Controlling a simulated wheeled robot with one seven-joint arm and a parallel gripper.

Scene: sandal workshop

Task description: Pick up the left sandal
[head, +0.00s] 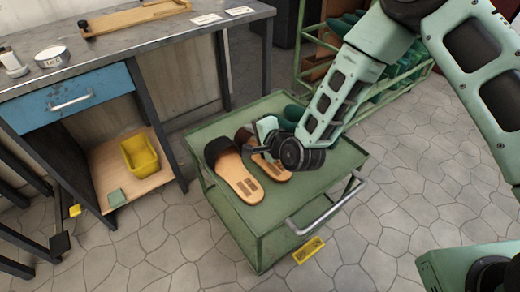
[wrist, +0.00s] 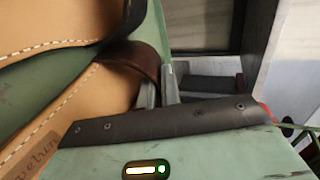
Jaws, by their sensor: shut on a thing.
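Two sandals with tan soles lie side by side on the green cart (head: 322,184). The black-strapped sandal (head: 238,180) is on the left in the head view. The brown-strapped sandal (head: 277,171) is just right of it and partly hidden by my wrist. My gripper (head: 250,149) reaches down over the brown-strapped sandal. In the wrist view my gripper (wrist: 158,88) is shut on the edge of the brown strap (wrist: 136,60). The other sandal's tan sole (wrist: 60,22) shows at upper left. I cannot tell whether the held sandal is clear of the cart top.
Dark green footwear (head: 292,113) sits at the cart's back edge. A metal handle (head: 328,207) sticks out at its front right. A workbench (head: 130,45) with a blue drawer (head: 75,97) stands left, a yellow bin (head: 140,154) below it. A shoe rack (head: 400,82) stands behind.

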